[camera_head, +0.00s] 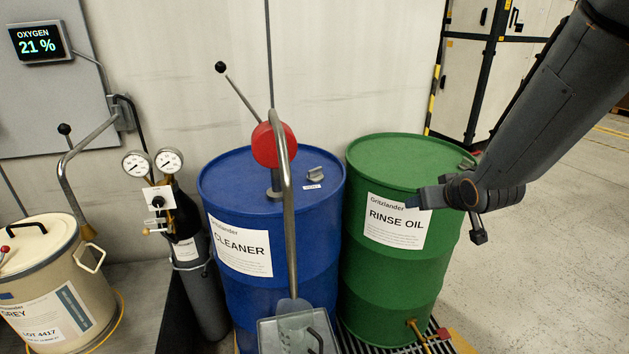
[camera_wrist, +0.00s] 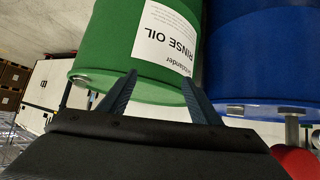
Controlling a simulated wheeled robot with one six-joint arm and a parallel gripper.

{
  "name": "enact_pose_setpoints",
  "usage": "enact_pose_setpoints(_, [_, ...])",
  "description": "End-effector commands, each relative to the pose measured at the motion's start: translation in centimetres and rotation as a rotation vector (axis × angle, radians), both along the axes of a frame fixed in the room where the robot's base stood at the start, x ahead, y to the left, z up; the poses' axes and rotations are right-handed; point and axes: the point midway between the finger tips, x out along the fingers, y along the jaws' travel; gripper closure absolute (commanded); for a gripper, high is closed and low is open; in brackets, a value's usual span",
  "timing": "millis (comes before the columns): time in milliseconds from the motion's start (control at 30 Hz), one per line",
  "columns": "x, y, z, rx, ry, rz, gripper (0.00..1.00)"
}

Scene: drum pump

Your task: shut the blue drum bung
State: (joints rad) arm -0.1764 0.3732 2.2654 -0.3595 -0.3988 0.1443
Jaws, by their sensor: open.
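The blue drum (camera_head: 270,240) stands in the middle of the head view, labelled CLEANER. Its bung (camera_head: 315,174), a small grey fitting with a raised grip, sits on the right part of the lid, with a small white tag in front of it. Whether it is shut cannot be told. In the wrist view the blue drum (camera_wrist: 260,60) is upside down at the right, with a small grey fitting (camera_wrist: 236,109) at its rim. My gripper (camera_head: 414,198) is open and empty in front of the green drum's label, right of the blue drum. Its fingers (camera_wrist: 158,80) are spread apart in the wrist view.
The green RINSE OIL drum (camera_head: 390,268) stands close beside the blue one. A red pump (camera_head: 274,145) with a lever and bent pipe (camera_head: 288,220) rises from the blue lid, left of the bung. A gas cylinder (camera_head: 200,290) stands left. Open floor (camera_head: 540,270) lies right.

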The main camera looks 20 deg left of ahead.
Motion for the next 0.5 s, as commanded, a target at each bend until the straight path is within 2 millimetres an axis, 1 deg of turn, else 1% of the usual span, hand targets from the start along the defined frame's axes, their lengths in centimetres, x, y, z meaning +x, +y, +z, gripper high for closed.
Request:
enact_pose_setpoints(33, [2.3, 3.5, -1.2, 0.041, -0.075, 0.076, 0.42])
enact_pose_setpoints(67, [3.3, 5.5, -1.2, 0.07, -0.121, 0.12, 0.42])
enact_pose_setpoints(100, [4.4, 8.0, -1.2, 0.111, -0.178, 0.177, 0.42])
enact_pose_setpoints(167, [5.4, 11.7, -1.1, 0.174, -0.254, 0.262, 0.42])
enact_pose_setpoints(200, [5.7, 14.0, -1.1, 0.218, -0.296, 0.315, 0.42])
enact_pose_setpoints(267, [5.8, 17.0, -1.0, 0.282, -0.353, 0.39, 0.42])
enact_pose_setpoints(300, [5.7, 18.9, -1.0, 0.323, -0.384, 0.436, 0.42])
enact_pose_setpoints(400, [5.0, 22.2, -0.9, 0.411, -0.442, 0.529, 0.42])
enact_pose_setpoints(500, [4.3, 24.1, -0.7, 0.47, -0.475, 0.585, 0.42])
